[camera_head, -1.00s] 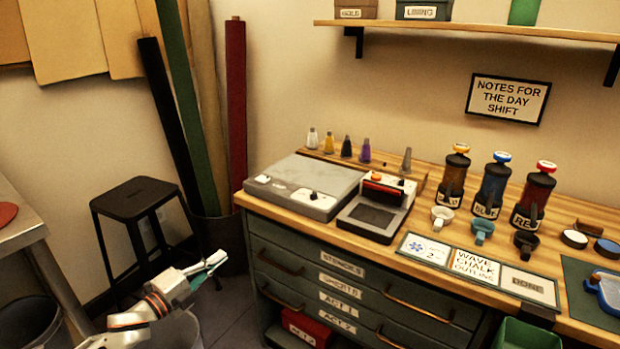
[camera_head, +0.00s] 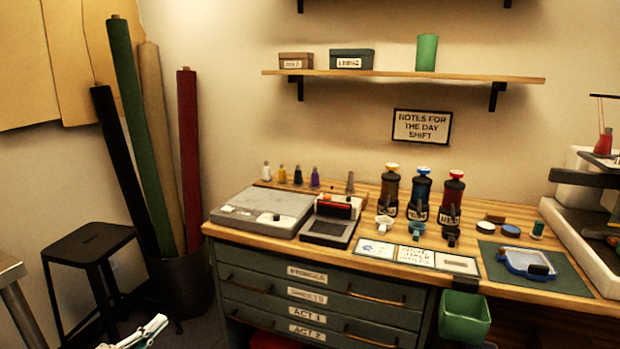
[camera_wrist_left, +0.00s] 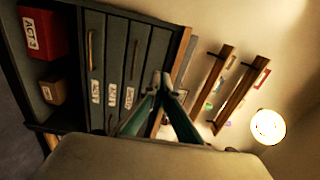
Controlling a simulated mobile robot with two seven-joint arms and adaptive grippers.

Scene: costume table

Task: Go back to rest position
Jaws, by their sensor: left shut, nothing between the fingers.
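My left gripper (camera_head: 146,333) shows at the bottom left edge of the head view, low in front of the stool and apart from the workbench. Only its fingers show there; the rest of the arm is cut off by the frame. In the left wrist view its two fingers (camera_wrist_left: 160,84) meet at their tips, shut with nothing between them. My right gripper is in neither view.
A wooden workbench (camera_head: 270,241) with drawers (camera_head: 318,290) stands ahead. A black stool (camera_head: 88,243) and a bin of fabric rolls (camera_head: 180,280) stand to its left. A green bin (camera_head: 464,318) hangs at the bench front. A shelf (camera_head: 400,75) is above.

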